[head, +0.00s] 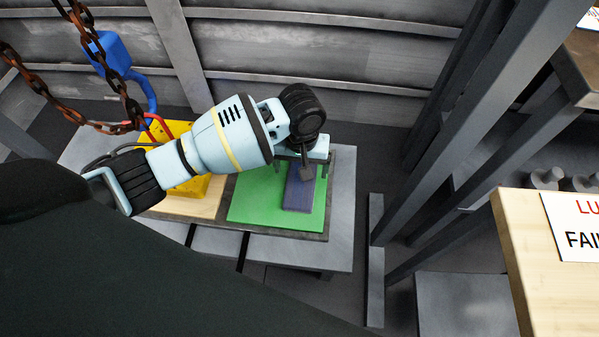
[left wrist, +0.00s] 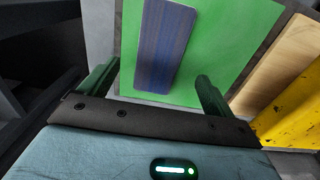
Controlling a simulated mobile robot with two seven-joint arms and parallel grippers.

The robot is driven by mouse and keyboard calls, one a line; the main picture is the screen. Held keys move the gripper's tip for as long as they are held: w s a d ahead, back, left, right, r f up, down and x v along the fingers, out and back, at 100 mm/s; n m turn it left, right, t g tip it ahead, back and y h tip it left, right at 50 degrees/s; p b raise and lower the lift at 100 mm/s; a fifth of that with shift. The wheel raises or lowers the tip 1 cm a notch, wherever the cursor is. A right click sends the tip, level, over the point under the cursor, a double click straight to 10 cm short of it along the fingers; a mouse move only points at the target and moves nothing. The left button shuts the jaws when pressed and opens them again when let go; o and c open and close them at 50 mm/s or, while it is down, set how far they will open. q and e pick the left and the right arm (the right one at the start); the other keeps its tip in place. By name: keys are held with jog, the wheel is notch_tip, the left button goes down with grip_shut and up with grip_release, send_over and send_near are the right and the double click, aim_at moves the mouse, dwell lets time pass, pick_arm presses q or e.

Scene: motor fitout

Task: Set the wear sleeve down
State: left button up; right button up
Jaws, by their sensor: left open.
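My left gripper (head: 303,169) is over the green mat (head: 250,197) on the low bench. In the left wrist view its two dark green fingers stand wide apart, and the gripper (left wrist: 158,90) is open with nothing held between them. A flat blue-purple striped piece (head: 299,194) lies on the mat below the gripper. It also shows in the left wrist view (left wrist: 164,45), beyond the fingertips and nearer the left finger. I cannot make out a thing that is clearly the wear sleeve. My right gripper is not in view.
A pale wooden board (left wrist: 285,60) and a yellow block (left wrist: 290,118) are beside the mat. A rusty chain (head: 117,87) and a blue hook block (head: 108,54) hang at upper left. A steel post (head: 455,140) and a wooden table (head: 519,240) with a sign stand right.

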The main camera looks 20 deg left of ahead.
aim_at(301, 183)
pick_arm(q)
jog(key=shift+r+p, duration=0.9)
jog(key=shift+r, duration=2)
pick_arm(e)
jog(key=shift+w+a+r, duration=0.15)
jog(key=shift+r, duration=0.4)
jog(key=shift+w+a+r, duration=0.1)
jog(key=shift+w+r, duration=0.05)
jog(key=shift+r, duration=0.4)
